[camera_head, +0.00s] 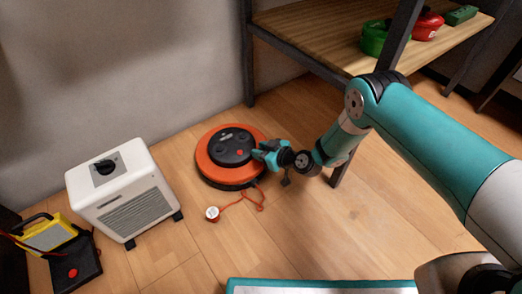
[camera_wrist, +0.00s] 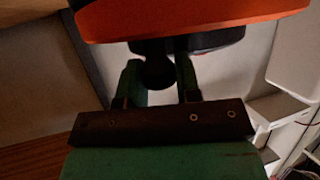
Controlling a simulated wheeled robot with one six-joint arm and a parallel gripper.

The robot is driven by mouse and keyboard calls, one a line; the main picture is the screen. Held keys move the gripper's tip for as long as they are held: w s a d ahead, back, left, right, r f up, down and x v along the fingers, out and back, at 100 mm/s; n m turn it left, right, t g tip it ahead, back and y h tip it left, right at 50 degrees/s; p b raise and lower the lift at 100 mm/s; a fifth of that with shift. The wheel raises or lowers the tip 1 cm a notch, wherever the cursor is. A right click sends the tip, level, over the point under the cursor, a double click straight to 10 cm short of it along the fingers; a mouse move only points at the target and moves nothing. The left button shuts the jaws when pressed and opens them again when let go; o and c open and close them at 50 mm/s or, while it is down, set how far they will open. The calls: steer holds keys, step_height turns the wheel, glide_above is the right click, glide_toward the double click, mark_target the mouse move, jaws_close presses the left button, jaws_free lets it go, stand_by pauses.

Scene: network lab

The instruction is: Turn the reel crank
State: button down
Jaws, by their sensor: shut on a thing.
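The reel is a round orange drum (camera_head: 206,161) with a black top (camera_head: 226,140) and a red spot on it, lying on the floor in the middle of the head view. Its orange rim (camera_wrist: 200,18) fills the top of the wrist view. My gripper (camera_head: 261,153) is at the reel's right edge, reaching in from the right. In the wrist view its two fingers stand on either side of a dark rounded knob (camera_wrist: 158,74) under the rim, shut on it. This looks like the crank's handle; the rest of the crank is hard to make out.
A white heater-like box (camera_head: 125,190) stands left, beside a yellow-and-black unit (camera_head: 50,238). A wooden shelf (camera_head: 320,30) stands behind. Floor in front is mostly clear.

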steer(key=shift+s, duration=0.1)
steer(key=c, duration=0.9)
jaws_free()
step_height(320, 180, up, 20)
steer(key=p, duration=1.1)
steer(key=shift+r, duration=0.1)
